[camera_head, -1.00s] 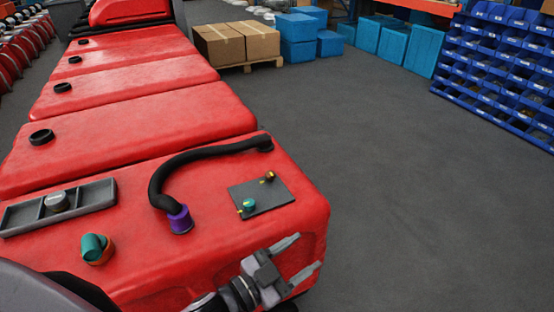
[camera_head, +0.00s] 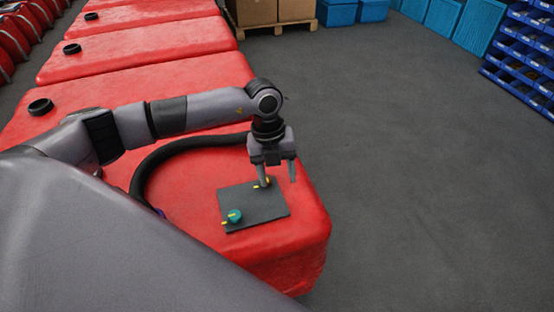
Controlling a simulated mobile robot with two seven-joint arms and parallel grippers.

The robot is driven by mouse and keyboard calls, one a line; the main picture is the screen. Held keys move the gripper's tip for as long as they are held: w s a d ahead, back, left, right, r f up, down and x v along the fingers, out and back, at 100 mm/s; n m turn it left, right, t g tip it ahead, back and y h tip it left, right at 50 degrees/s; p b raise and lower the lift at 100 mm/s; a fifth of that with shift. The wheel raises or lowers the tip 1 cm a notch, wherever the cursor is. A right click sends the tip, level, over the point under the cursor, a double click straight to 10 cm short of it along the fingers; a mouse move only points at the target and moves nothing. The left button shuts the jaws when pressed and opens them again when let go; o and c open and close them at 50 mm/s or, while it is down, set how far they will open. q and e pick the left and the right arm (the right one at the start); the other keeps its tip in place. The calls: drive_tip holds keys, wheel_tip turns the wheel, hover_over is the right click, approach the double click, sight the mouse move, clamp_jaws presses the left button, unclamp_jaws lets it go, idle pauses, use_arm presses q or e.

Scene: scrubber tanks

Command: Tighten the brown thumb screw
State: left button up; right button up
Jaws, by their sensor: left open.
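The brown thumb screw (camera_head: 268,181) stands at the far end of a dark grey plate (camera_head: 256,206) on the red tank. It is partly hidden behind a finger of my left gripper, and a yellow mark shows beside it. My left gripper (camera_head: 278,182) points down over the far right corner of the plate. Its fingers are open: the left finger is close to the screw, the right finger is to the right of it. I cannot tell whether it touches the screw. My right gripper is out of view.
A teal thumb screw (camera_head: 235,215) with a yellow mark sits at the near end of the plate. Several red tanks stretch away beyond. The grey floor (camera_head: 400,180) to the right is clear.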

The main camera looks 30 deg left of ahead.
use_arm(q)
drive_tip(key=shift+n+y, duration=0.4)
drive_tip(key=shift+y, duration=0.5)
drive_tip(key=a, duration=0.1)
drive_tip(key=w+a+r, duration=0.1)
drive_tip(key=a, duration=0.1)
drive_tip(key=w+a, duration=0.1)
drive_tip(key=shift+w+a+r, duration=0.15)
drive_tip(key=shift+a+r, duration=0.05)
drive_tip(key=shift+r, duration=0.05)
drive_tip(key=shift+a+f, duration=0.15)
drive_tip(key=shift+a, duration=0.05)
wheel_tip(320, 180, down, 7)
drive_tip(key=shift+r+p, duration=0.15)
drive_tip(key=shift+p, duration=0.15)
drive_tip(key=c, duration=1.1)
